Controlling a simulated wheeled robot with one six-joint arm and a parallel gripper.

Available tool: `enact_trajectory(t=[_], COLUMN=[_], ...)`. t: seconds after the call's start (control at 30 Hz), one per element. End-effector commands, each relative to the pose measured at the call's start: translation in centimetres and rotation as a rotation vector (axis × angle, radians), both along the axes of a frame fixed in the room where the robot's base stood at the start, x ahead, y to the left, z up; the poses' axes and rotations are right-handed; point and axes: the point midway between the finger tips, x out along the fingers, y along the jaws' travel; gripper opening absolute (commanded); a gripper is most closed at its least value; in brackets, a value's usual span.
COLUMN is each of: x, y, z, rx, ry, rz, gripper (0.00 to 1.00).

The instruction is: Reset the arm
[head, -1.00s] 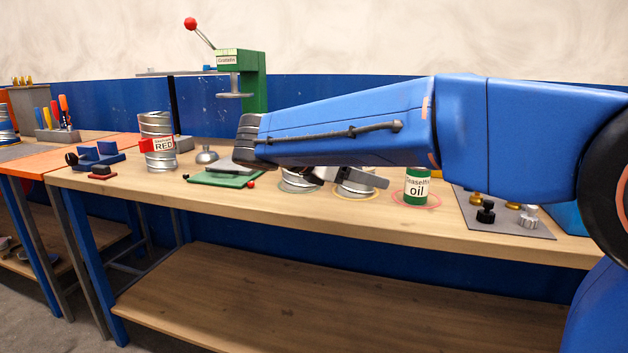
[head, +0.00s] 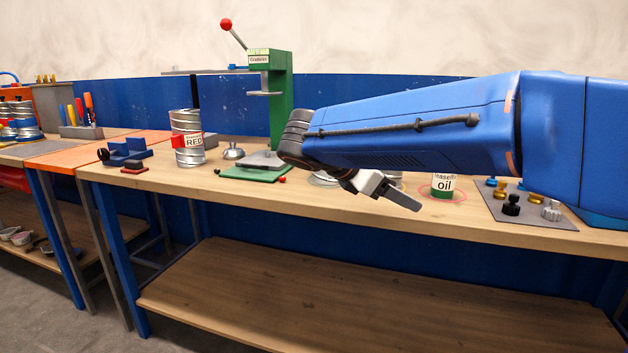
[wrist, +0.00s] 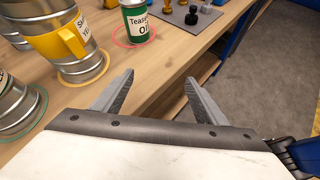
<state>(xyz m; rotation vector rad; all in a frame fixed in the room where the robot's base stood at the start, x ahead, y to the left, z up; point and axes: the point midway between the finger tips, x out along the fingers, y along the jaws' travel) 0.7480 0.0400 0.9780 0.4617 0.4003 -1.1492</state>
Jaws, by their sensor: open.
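My blue arm reaches in from the right in the head view, across the front of the workbench (head: 380,218). My gripper (head: 400,198) hangs below the arm's end, near the bench's front edge. In the wrist view my gripper (wrist: 152,95) is open, with its two fingers spread apart and nothing between them. The fingers are over the bench edge and the floor beyond it. The arm hides part of the bench behind it.
A green oil can (head: 443,186) stands inside a red ring. The lower shelf (head: 290,290) is clear.

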Motion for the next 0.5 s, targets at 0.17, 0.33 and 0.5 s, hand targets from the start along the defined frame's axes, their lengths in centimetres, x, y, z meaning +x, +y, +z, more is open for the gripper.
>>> enact_trajectory(t=[0.17,0.33,0.5], x=[-2.4,-6.3,-10.8], y=[-3.6,-7.6,-10.5], z=[-2.0,-5.2,-8.7], rx=[0.136,0.334,0.552], ry=[-0.049,-0.132,-0.238], rz=[-0.092,-0.240,-0.433], gripper=[0.66,0.66,0.66])
